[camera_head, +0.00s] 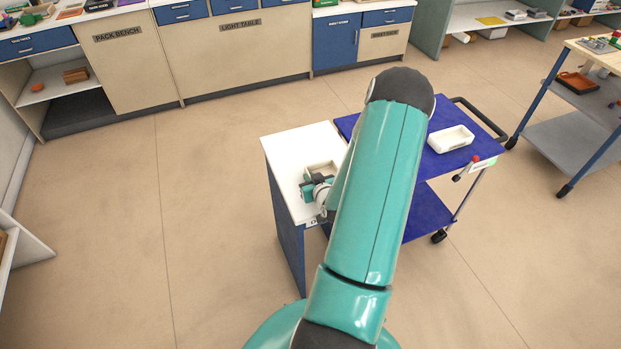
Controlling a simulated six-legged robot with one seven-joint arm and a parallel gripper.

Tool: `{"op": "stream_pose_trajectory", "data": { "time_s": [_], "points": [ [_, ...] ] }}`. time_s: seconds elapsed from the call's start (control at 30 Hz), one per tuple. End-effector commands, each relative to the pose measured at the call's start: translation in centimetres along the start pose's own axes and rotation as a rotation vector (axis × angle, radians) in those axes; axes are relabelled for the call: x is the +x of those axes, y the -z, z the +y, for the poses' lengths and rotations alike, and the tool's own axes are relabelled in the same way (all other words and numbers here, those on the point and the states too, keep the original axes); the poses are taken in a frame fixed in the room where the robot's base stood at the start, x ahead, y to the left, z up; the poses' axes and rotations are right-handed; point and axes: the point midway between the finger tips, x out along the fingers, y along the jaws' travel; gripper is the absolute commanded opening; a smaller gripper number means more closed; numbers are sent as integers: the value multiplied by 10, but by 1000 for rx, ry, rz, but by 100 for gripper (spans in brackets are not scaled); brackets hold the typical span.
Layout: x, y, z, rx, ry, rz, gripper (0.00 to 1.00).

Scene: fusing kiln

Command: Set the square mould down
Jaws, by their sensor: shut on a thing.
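The square mould (326,167) is a small pale, open dish over the white top of a narrow cabinet. My gripper (314,180) is at its near left edge and shut on it. The arm hides part of the area to its right. I cannot tell whether the mould touches the white top or hangs just above it.
The white cabinet top (288,147) has bare room left of and behind the mould. A blue cart (485,150) stands close on the right, carrying a white rectangular dish (451,139). Benches line the back wall; a shelved trolley (580,118) stands far right.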

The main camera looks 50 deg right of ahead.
Motion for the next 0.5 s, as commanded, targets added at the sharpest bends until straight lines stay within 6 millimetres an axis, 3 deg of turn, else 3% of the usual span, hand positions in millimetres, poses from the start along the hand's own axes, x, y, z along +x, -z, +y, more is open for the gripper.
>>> {"op": "stream_pose_trajectory", "data": {
  "time_s": [0.3, 0.33, 0.4, 0.5],
  "points": [
    [1, -2, 0, -1, 0, 2, 0],
    [1, -2, 0, 0, 0, 1, 12],
    [1, -2, 0, 0, 0, 1, 26],
    [1, -2, 0, 0, 0, 1, 30]
  ]
}}
